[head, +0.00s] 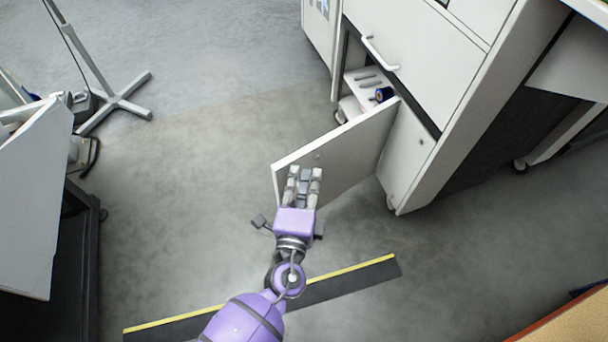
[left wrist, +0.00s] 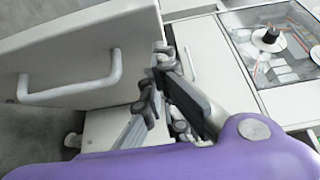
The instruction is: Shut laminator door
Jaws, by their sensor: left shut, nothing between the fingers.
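The laminator (head: 420,75) is a white cabinet at the upper right of the head view. Its low white door (head: 350,150) stands swung open, its free edge out to the left, with a small round fitting on the face I see. My left gripper (head: 304,172) is shut and empty, with its fingers in front of that face near the free edge. I cannot tell whether they touch it. In the left wrist view the gripper's fingers (left wrist: 160,75) are close beside a white panel (left wrist: 80,50) with a bar handle (left wrist: 75,85). My right gripper is not in view.
Inside the opening are a white slotted part and a dark blue roll (head: 384,95). A bar handle (head: 380,52) sits on the panel above. A yellow-edged dark strip (head: 350,285) lies on the floor. A stand's foot (head: 120,100) is at left. The floor left of the door is clear.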

